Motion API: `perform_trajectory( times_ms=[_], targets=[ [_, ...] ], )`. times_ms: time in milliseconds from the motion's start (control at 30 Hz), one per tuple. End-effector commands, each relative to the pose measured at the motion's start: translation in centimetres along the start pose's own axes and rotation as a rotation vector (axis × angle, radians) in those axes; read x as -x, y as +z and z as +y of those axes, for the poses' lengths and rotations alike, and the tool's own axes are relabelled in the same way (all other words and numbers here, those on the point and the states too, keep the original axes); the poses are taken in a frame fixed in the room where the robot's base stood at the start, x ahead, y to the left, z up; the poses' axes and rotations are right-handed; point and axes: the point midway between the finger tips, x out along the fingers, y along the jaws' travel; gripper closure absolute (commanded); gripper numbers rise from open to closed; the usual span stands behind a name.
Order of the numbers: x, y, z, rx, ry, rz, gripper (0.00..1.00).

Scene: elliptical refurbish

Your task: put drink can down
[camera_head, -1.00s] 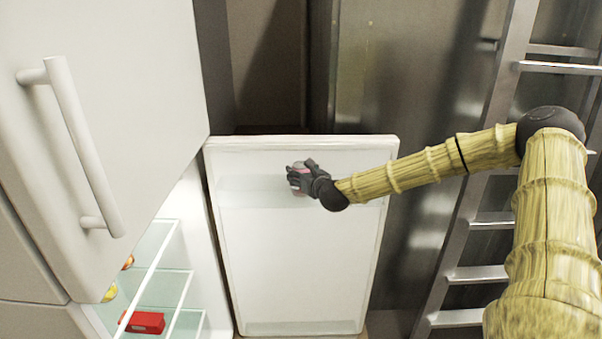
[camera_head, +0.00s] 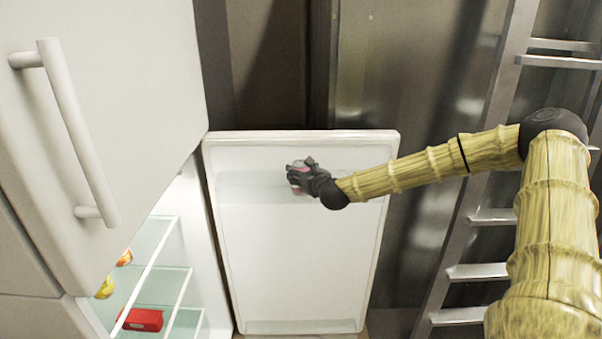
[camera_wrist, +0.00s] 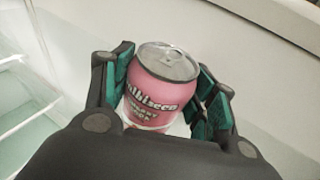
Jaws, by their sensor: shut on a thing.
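The drink can (camera_wrist: 158,90) is pink with a silver top and stands nearly upright between the fingers in the wrist view. My gripper (camera_head: 300,175) is shut on it, with teal-padded fingers on both sides of the can in the wrist view (camera_wrist: 165,95). In the head view the gripper and can are at the upper part of the open fridge door (camera_head: 290,260), in front of its upper door shelf (camera_head: 250,188). The can's base is hidden, so I cannot tell whether it touches the shelf.
The open fridge at the left has glass shelves (camera_head: 160,255) with a red box (camera_head: 140,319) and round fruit (camera_head: 105,288). A white upper door with a handle (camera_head: 78,130) is at the left. A metal ladder (camera_head: 490,170) stands at the right.

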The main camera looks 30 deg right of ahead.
Motion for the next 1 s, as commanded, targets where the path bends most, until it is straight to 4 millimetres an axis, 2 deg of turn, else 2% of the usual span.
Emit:
perform_trajectory(
  times_ms=[33,67,167,567,867,1000],
  targets=[
    [0.0,0.2,0.0,0.0,0.0,-0.002,0.78],
    [0.0,0.1,0.0,0.0,0.0,0.0,0.41],
    [0.0,0.1,0.0,0.0,0.0,0.0,0.23],
    [0.0,0.2,0.0,0.001,0.0,-0.001,0.21],
    [0.3,1.6,0.0,0.001,0.0,0.0,0.21],
    [1.7,1.1,-0.1,-0.003,-0.001,-0.001,0.21]
  ],
)
